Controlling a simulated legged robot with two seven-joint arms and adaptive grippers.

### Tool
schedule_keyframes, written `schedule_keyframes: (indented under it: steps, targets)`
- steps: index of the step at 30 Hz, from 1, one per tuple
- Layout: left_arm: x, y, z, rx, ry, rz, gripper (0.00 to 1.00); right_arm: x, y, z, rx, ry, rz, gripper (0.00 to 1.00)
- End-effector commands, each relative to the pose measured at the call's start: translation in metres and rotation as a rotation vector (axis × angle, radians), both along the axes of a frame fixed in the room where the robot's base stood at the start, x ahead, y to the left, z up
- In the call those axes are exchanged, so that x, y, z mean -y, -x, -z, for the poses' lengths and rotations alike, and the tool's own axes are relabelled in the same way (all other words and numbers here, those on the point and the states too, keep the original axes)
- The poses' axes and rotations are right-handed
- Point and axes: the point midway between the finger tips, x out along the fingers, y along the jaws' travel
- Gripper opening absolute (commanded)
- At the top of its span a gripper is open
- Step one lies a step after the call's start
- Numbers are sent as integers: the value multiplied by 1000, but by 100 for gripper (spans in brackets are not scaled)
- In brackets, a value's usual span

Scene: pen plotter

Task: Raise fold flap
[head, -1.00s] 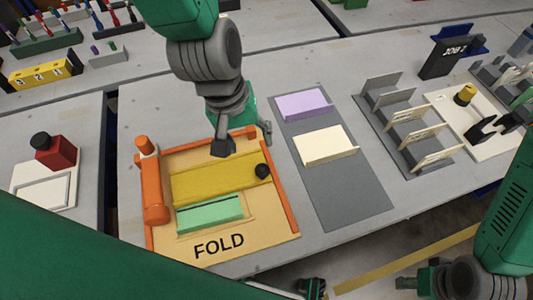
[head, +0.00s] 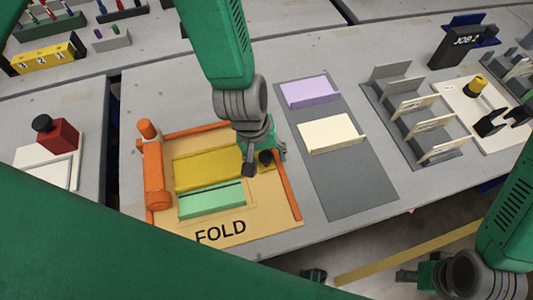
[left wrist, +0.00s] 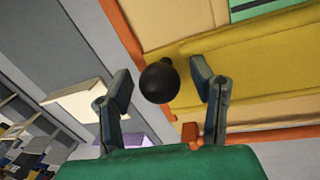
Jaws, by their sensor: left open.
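The fold flap (head: 205,171) is a yellow panel lying flat in the orange-railed fold station; it also shows in the left wrist view (left wrist: 250,65). Its round black knob (head: 266,157) sits at the flap's right end. My left gripper (head: 262,170) is over the knob. In the left wrist view the knob (left wrist: 157,82) stands between the two open fingers, with a gap on each side. A green folded card (head: 212,201) lies in front of the flap. My right gripper (head: 415,280) is low at the bottom right, away from the station; its fingers are too unclear to read.
An orange post and roller (head: 153,175) stand at the station's left side. A grey mat (head: 350,190) with a purple card (head: 309,92) and a cream card (head: 331,133) lies to the right. A grey rack (head: 413,120) stands beyond it.

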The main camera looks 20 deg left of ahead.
Motion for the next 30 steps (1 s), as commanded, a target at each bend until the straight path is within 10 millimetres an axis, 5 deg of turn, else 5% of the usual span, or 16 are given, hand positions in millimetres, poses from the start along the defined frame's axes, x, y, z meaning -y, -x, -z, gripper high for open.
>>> schedule_keyframes:
  steps: [3, 7, 20, 30]
  targets:
    - [0, 0, 0, 0, 0, 0, 44, 0, 0, 0, 0, 0, 0, 40]
    - [0, 0, 0, -1, 0, 0, 0, 0, 0, 0, 0, 0, 0, 40]
    - [-1, -2, -6, -46, 33, -2, 0, 0, 0, -8, 0, 0, 0, 40]
    - [-6, -11, -24, -247, 172, -5, 0, 0, 0, -29, 0, 0, 0, 40]
